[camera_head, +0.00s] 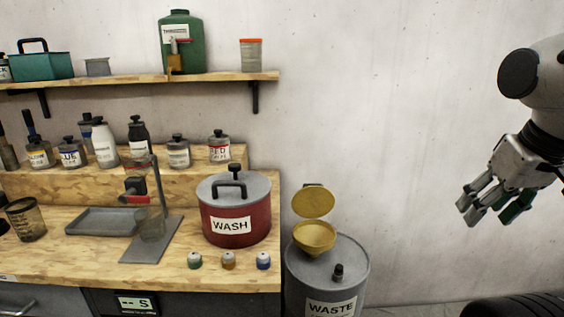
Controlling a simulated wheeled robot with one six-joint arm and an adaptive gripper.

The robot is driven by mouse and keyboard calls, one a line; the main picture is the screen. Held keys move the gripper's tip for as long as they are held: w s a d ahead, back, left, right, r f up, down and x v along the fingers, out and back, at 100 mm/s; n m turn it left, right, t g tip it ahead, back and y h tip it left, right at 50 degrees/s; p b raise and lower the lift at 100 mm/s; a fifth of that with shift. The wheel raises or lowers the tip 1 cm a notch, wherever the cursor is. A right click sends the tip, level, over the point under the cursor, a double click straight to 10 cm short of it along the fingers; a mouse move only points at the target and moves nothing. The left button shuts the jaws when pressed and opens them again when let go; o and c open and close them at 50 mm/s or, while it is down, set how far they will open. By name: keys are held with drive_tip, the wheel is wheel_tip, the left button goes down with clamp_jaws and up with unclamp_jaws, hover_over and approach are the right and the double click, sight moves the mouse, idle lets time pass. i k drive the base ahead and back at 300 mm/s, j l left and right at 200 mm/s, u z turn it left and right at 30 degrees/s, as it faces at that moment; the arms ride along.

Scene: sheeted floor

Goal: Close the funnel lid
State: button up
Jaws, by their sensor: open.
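A yellow funnel (315,237) sits on top of the grey drum labelled WASTE (327,272), right of the bench. Its round yellow lid (313,201) stands raised above the funnel at the back, so the funnel mouth is open. My gripper (483,212) hangs at the right of the picture, well apart from the funnel and lid, with its fingers pointing down and left. It is open and nothing shows between its fingers.
The wooden bench (190,275) left of the drum holds a red WASH pot (235,210), small capped jars and a stand (152,245). A shelf (140,79) runs above. A dark tyre-like object (515,306) lies at lower right. The space between drum and gripper looks clear.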

sight(313, 201)
drive_tip(key=i+l, duration=1)
drive_tip(key=j+u, duration=0.05)
